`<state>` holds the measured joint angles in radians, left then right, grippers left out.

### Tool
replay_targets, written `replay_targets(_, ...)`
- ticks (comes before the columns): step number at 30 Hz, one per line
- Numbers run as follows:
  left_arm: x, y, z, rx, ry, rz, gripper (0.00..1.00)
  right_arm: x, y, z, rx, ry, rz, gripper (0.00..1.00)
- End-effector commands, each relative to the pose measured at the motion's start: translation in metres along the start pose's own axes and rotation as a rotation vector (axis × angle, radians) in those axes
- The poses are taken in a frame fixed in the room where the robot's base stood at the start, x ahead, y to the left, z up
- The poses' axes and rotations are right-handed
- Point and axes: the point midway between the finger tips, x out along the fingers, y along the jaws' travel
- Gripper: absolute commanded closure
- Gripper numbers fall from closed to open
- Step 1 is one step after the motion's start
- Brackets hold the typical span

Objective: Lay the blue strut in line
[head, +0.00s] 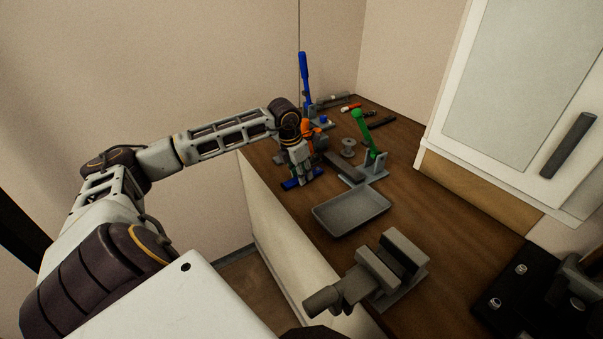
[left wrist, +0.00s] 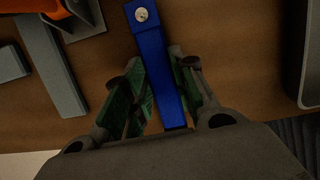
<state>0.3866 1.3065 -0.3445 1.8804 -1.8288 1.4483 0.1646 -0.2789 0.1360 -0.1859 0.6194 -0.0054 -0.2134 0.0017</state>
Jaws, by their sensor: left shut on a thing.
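A blue strut (left wrist: 154,60) with a pale round pin or hole near its far end lies between the fingers of my left gripper (left wrist: 165,95) in the left wrist view. The fingers, with green pads, are shut on it. In the head view my left gripper (head: 302,178) is low over the table's left edge, and the blue strut (head: 290,184) shows partly beneath it. Another blue bar (head: 304,80) stands nearly upright farther back. A green bar (head: 363,130) leans in a grey bracket (head: 377,167). An orange part (head: 308,128) is partly hidden behind my left wrist.
A grey tray (head: 351,210) sits on the wooden table (head: 460,215), with a grey vise (head: 380,270) nearer. A grey spool (head: 348,148) and small tools lie farther back. A white cabinet (head: 510,90) hangs at right. Bare wood lies right of the tray.

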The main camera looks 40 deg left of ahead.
Motion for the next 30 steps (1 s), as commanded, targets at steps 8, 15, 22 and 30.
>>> replay_targets(8,-0.007,0.000,0.002,0.000,0.000,0.001,0.91,-0.004,-0.001,0.002,0.000,-0.003,-0.001,0.60)
replay_targets(15,-0.015,0.000,0.004,0.000,0.000,0.001,0.91,-0.009,0.000,0.001,0.000,-0.003,-0.001,0.60)
replay_targets(22,-0.024,0.000,0.006,0.000,-0.001,0.001,0.91,-0.014,0.000,0.000,0.000,-0.003,-0.001,0.60)
replay_targets(30,-0.033,0.000,0.009,0.000,-0.001,0.001,0.91,-0.019,0.001,-0.003,0.000,0.000,0.000,0.60)
